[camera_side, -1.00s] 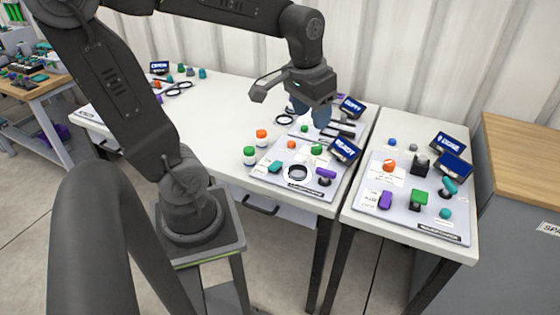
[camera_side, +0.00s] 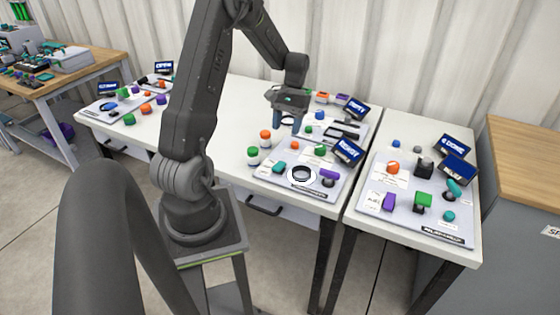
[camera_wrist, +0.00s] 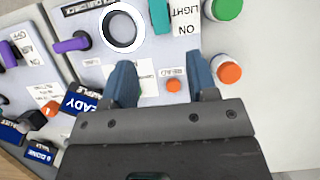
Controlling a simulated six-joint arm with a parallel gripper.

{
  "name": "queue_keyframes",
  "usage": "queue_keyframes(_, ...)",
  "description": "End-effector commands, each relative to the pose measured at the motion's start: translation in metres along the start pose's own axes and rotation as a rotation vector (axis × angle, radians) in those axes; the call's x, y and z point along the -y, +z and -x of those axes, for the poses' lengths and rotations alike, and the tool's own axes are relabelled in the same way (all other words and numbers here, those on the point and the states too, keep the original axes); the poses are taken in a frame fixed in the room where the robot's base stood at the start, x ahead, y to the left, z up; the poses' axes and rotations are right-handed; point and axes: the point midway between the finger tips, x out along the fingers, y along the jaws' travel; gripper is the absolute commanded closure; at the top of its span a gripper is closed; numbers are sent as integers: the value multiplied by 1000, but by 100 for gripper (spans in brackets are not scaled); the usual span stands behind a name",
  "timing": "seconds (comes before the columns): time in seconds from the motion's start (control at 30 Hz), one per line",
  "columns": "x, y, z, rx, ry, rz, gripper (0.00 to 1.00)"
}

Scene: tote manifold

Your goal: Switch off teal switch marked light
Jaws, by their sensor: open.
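The teal switch (camera_wrist: 160,16) is at the top edge of the wrist view, partly cut off. White labels reading LIGHT and ON lie beside it. In the side view the teal switch (camera_side: 279,167) sits on the left part of the near middle panel (camera_side: 312,190). My gripper (camera_wrist: 163,78) is open and empty, with its two blue fingers pointing down over the panel. The switch lies beyond the fingertips in the wrist view. In the side view my gripper (camera_side: 290,122) hangs above and behind the switch, apart from it.
A white ring (camera_wrist: 122,28) and a purple handle (camera_wrist: 72,44) are beside the switch. Green (camera_wrist: 226,8) and orange (camera_wrist: 229,73) knobs stand on its other side. A small orange button (camera_wrist: 173,86) lies between my fingers. A dark display (camera_side: 348,151) stands at the panel's back.

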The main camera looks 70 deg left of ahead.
Motion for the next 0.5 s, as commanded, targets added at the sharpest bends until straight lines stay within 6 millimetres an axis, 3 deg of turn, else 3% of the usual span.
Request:
queue_keyframes(0.3, 0, 1, -67, 4, -1, -1, 47)
queue_keyframes(0.5, 0, 1, -98, 2, -1, 0, 47)
